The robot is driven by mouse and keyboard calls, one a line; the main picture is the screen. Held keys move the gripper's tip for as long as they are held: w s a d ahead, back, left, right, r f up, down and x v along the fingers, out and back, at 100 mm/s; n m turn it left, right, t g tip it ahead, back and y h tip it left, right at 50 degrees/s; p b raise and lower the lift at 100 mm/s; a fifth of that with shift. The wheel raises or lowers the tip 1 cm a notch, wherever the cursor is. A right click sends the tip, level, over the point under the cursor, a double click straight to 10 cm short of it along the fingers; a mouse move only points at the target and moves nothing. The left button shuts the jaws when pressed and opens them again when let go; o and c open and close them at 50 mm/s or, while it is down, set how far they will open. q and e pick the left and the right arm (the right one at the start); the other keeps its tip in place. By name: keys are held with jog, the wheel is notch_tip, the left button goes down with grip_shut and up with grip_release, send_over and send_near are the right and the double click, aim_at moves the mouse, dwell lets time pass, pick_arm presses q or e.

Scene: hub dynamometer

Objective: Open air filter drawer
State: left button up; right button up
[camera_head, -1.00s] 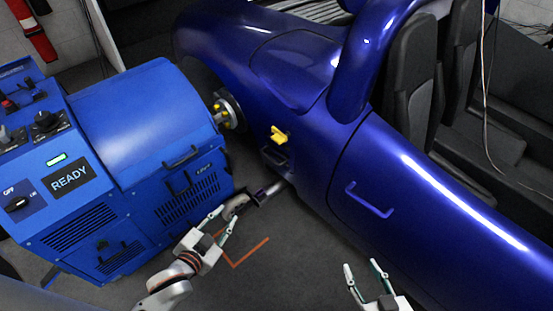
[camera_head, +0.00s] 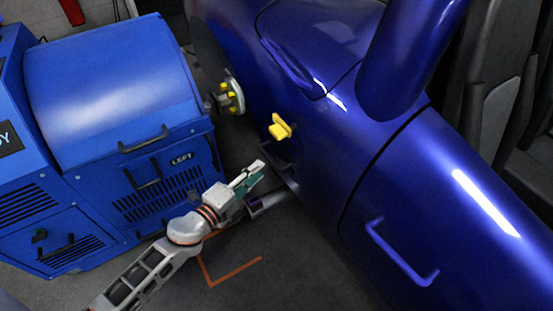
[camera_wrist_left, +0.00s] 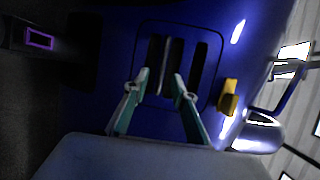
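A slotted panel with a bar handle, which looks like the air filter drawer (camera_head: 284,153), sits flush in the blue car's side below a yellow knob (camera_head: 281,127). In the left wrist view the panel (camera_wrist_left: 186,45) is a rounded square with dark slots and a handle bar (camera_wrist_left: 167,65) across its middle. My left gripper (camera_head: 256,173) is open and empty, close in front of the panel. In the left wrist view its fingertips (camera_wrist_left: 160,80) are spread on both sides of the bar's line; contact cannot be told. My right gripper is out of view.
The blue dynamometer (camera_head: 110,80) with black handles and vents stands at left, its hub (camera_head: 232,96) beside the car. A grey pipe with a purple-rimmed end (camera_head: 265,203) sticks out low near my left gripper. A car door handle (camera_head: 400,257) is at right. Orange marks (camera_head: 232,275) lie on the open floor.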

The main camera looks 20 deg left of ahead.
aim_at(270, 157)
pick_arm(q)
jog(key=shift+b+x, duration=0.4)
jog(key=shift+x, duration=3.35)
jog(key=shift+r, duration=0.2)
grip_shut()
